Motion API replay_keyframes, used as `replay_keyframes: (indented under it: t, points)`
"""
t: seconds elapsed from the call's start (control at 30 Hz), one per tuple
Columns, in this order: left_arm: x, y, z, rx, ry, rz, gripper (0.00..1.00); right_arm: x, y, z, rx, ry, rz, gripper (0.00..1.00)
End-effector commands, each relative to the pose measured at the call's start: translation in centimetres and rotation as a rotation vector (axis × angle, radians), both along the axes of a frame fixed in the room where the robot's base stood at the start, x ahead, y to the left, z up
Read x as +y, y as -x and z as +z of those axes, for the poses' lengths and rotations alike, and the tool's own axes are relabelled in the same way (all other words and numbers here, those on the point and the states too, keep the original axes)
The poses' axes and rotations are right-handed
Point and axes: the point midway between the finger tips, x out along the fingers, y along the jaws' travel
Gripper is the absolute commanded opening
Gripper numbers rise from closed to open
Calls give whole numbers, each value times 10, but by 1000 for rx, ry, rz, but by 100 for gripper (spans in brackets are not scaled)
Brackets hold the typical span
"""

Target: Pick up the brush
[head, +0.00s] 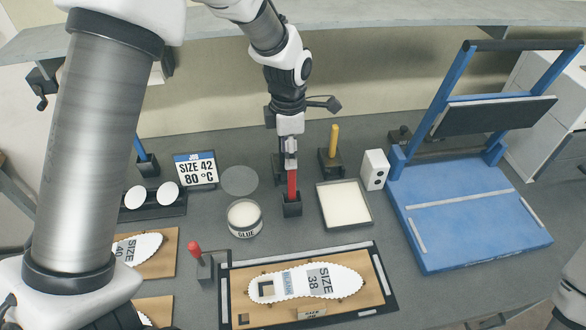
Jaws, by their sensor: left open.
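A red-handled tool (292,186), which looks like the brush, stands upright in a small black holder (292,209) right of the glue pot (244,218). Its lower end is hidden in the holder. My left gripper (290,160) points down from above, right at the top of the red handle. It is open; whether its fingers touch the handle I cannot tell. A yellow-handled tool (334,139) and a blue-handled tool (140,147) stand in other black holders. Only a dark part of my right gripper (488,322) seems to show at the bottom right edge.
A white-filled tray (369,217) and a white box (374,169) stand right of the holder. A blue press (470,250) is on the right. A framed board (390,303) with a size 38 insole (345,281) lies in front. A sign (195,169) stands left.

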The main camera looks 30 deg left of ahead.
Motion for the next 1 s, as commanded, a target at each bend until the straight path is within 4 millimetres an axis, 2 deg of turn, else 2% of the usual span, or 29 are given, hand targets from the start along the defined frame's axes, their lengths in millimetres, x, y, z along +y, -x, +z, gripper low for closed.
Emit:
replay_keyframes:
  t: [0.27, 0.4, 0.5, 0.73, 0.77, 0.8, 0.87, 0.9, 1.0]
  points:
    - [-3, 1, -32, 7, -1, -1, 45, 0, 1, 14, 3, 0, -1, 40]
    - [-7, -1, -57, 8, 0, -1, 45, 0, 0, 28, 2, 0, -1, 40]
    - [-6, -1, -73, 4, 1, 0, 45, 0, 0, 30, 1, 0, -1, 40]
    - [-6, -2, -77, 0, 0, -1, 45, 0, 0, 28, 1, 0, 0, 40]
    - [-6, -2, -77, 0, 0, -1, 38, 0, 0, 28, 2, 0, 0, 40]
    - [-6, -2, -77, 0, 0, -1, 24, 0, 0, 28, 2, 0, 0, 40]
    - [-6, -2, -77, 0, 0, -1, 3, 0, 0, 28, 2, 0, -1, 40]
    - [-6, -2, -77, 0, 0, -1, 0, 0, 0, 28, 2, 0, -1, 40]
    - [-6, -2, -77, 0, 0, -1, 0, 0, 0, 28, 2, 0, -1, 40]
